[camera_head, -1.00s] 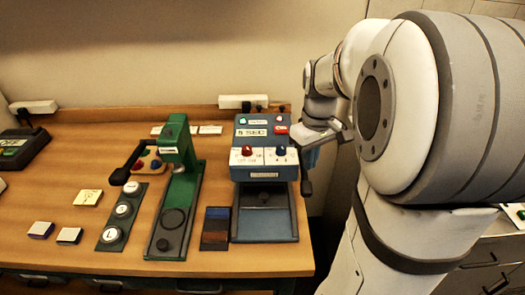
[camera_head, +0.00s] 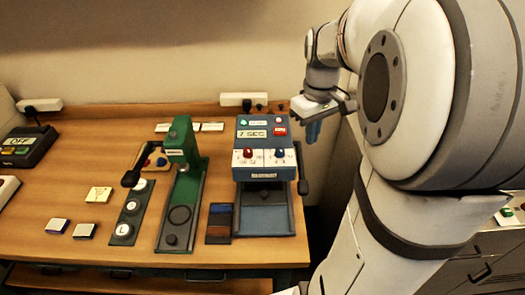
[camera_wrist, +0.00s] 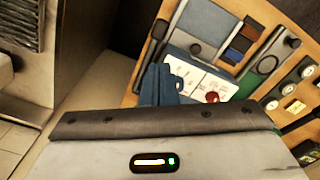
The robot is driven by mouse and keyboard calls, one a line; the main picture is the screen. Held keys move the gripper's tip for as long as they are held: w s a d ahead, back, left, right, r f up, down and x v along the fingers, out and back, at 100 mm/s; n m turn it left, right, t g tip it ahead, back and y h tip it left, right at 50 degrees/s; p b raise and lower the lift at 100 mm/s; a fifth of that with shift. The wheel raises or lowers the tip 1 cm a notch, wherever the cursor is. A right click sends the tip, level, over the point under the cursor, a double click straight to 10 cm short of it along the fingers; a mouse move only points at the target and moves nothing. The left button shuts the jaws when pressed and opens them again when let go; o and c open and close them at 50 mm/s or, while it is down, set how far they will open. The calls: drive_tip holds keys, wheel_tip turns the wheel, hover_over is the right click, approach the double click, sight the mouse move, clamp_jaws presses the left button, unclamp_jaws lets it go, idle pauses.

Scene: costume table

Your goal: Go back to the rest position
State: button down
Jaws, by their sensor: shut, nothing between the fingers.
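My gripper (camera_head: 313,130) is above the right edge of the table, just right of the blue heat press (camera_head: 265,143). Its blue fingers point down and look shut and empty. It is apart from the press and its side handle (camera_head: 302,170). In the wrist view the gripper's blue fingers (camera_wrist: 160,84) show in front of the press's white panel (camera_wrist: 190,75). The press display reads "7 SEC", with a green and a red button above two knobs.
A green hand press (camera_head: 182,150) stands left of the blue one. Nearby are a strip of round dies (camera_head: 130,210), colour swatches (camera_head: 219,222), small tiles (camera_head: 98,194) and a dark device reading "OFF" (camera_head: 25,143). A wall (camera_head: 150,50) rises behind the table.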

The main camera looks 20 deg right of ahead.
idle(0.4)
drive_tip(key=s+a+f+m+t+b, duration=0.1)
drive_tip(key=s+a+f+m+t, duration=0.1)
drive_tip(key=s+a, duration=0.9)
drive_tip(key=shift+s+a+f+m+t+b, duration=0.25)
drive_tip(key=shift+a+m+t, duration=0.2)
drive_tip(key=shift+t, duration=0.25)
drive_tip(key=shift+w, duration=0.1)
idle(4.7)
